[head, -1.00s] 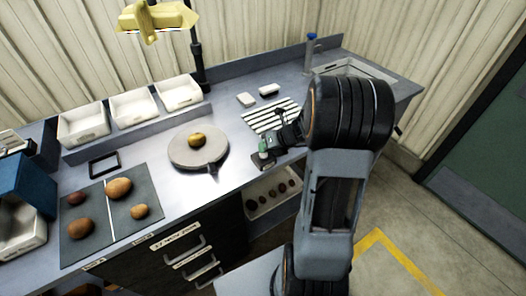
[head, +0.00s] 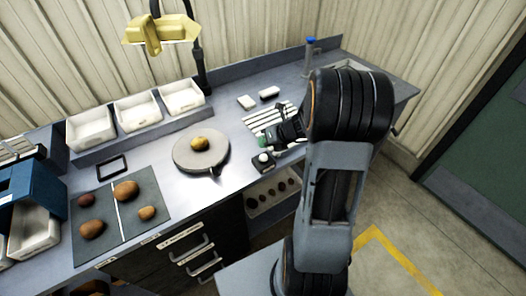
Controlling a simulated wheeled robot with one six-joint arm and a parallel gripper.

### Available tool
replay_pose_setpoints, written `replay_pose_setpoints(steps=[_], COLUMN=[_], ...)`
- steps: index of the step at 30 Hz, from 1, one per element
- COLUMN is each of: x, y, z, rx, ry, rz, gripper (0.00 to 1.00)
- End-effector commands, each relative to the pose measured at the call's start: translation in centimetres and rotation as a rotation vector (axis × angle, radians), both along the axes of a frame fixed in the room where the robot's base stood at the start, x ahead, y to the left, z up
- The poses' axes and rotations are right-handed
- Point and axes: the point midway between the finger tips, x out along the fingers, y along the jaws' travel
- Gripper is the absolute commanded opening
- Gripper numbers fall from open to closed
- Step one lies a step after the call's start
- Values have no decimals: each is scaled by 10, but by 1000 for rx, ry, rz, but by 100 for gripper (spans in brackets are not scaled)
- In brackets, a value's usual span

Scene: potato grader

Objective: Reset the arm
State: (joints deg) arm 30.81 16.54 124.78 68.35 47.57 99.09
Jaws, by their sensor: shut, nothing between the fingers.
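My gripper (head: 272,140) is at the right part of the bench, over the near side of a white slatted rack (head: 262,120). It is shut and nothing shows in it. My arm bends above it and hides part of the rack and of the bench behind. A small dark block with a pale round top (head: 263,161) stands on the bench just in front of the gripper. I cannot tell whether they touch.
A potato (head: 200,144) sits on a round grey plate (head: 186,160). Several potatoes lie on a dark mat (head: 152,190) at left. White bins (head: 90,132) line the back under a yellow lamp (head: 160,32). Bare bench (head: 225,112) lies between plate and rack.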

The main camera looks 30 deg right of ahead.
Motion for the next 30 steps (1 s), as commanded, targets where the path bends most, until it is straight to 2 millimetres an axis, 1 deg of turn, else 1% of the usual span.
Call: replay_pose_setpoints(steps=[1, 5, 23, 26, 29, 30], x=[0, 0, 0, 0, -11, -20], y=[0, 0, 0, 0, 3, 6], z=[11, 18, 17, 16, 9, 4], rx=[0, 0, -10, -58, -180, -243], ry=[0, 0, -9, -51, -117, -146], rz=[0, 0, 13, 80, 277, 397], gripper=[0, 0, 0, 0, 0, 0])
